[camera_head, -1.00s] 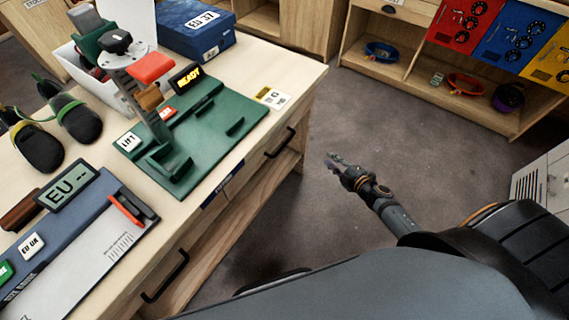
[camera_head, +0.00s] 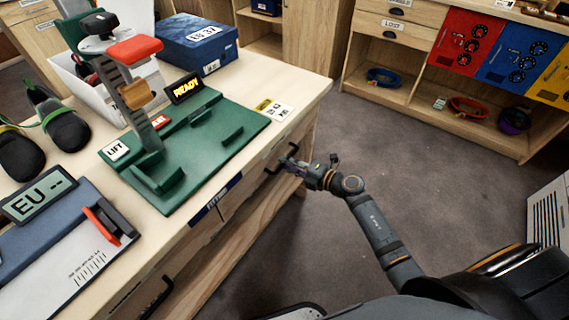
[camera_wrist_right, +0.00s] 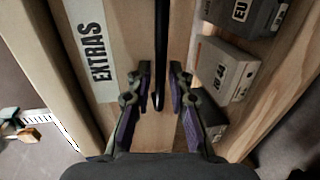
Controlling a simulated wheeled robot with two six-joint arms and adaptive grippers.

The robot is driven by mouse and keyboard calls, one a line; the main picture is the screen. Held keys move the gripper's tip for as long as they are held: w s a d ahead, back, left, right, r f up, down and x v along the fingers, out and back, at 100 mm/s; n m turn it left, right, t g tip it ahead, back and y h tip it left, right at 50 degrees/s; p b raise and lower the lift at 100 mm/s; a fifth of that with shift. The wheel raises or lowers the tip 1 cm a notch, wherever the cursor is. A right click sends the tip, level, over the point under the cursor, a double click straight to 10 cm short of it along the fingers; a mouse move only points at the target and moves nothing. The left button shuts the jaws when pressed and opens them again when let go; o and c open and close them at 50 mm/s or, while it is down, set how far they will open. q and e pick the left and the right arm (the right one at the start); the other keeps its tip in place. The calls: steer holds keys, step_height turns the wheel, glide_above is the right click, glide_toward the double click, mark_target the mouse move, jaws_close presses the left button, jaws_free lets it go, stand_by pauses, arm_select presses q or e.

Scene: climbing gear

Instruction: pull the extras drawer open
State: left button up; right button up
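The extras drawer front (camera_wrist_right: 133,45) is pale wood, with a white "EXTRAS" label (camera_wrist_right: 95,55) in the right wrist view. It looks closed. Its black bar handle (camera_wrist_right: 162,45) runs down the middle of that view. The handle also shows on the bench side in the head view (camera_head: 270,169). My right gripper (camera_wrist_right: 158,78) is open, one finger on each side of the handle's near end, with gaps visible on both sides. In the head view the right gripper (camera_head: 289,163) is at the handle. My left gripper is not in view.
Shoe boxes (camera_wrist_right: 223,68) sit on an open shelf beside the drawer front in the wrist view. The bench top holds a green fitting device (camera_head: 200,150), a blue box (camera_head: 196,42) and shoes (camera_head: 65,130). Grey floor (camera_head: 400,160) is clear right of the bench.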

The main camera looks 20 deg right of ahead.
steer(key=shift+x, duration=0.85)
jaws_close()
